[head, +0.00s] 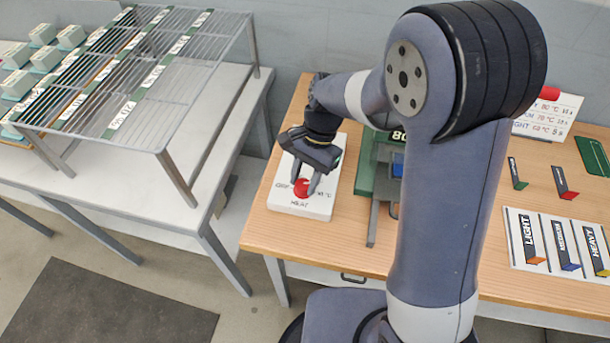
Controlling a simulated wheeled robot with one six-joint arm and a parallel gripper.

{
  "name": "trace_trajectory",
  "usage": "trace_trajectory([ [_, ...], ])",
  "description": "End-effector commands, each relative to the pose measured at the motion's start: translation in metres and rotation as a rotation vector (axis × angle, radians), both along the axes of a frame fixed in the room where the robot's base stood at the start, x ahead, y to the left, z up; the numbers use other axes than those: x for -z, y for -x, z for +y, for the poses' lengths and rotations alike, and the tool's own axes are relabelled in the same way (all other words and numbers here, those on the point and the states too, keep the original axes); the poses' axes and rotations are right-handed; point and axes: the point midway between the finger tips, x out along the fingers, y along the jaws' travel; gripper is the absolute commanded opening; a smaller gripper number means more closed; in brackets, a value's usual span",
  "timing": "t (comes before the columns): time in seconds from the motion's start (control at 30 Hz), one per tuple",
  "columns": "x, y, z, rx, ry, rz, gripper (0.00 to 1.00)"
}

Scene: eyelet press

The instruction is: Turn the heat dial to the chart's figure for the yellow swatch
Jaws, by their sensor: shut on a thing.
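The heat dial is a red knob (301,189) on a white plate (313,209) marked HEAT, at the table's left end. My gripper (304,182) points down with its fingers on either side of the knob, shut on it. The dial's pointer and exact setting cannot be read. The chart (555,115) stands at the back right; my arm hides its left part. Its visible lines read 80 °C, 70 °C and LIGHT 60 °C. The swatch card (530,247) shows LIGHT with orange, MEDIUM with blue and HEAVY with a yellow swatch (602,272).
A green press (366,178) with a partly hidden display starting 80 stands right of the dial, mostly behind my arm. Two small tags (518,173) (564,182) and a green card (593,156) lie at right. A wire rack (170,75) stands on the left table.

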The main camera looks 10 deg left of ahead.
Motion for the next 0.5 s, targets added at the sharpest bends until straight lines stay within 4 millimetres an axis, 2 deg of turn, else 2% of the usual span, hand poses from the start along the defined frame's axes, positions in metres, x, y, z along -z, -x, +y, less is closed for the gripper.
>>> trace_trajectory([
  [0.5,-0.0005,-0.0005,0.0038,-0.493,0.0,0.0,0.1],
])
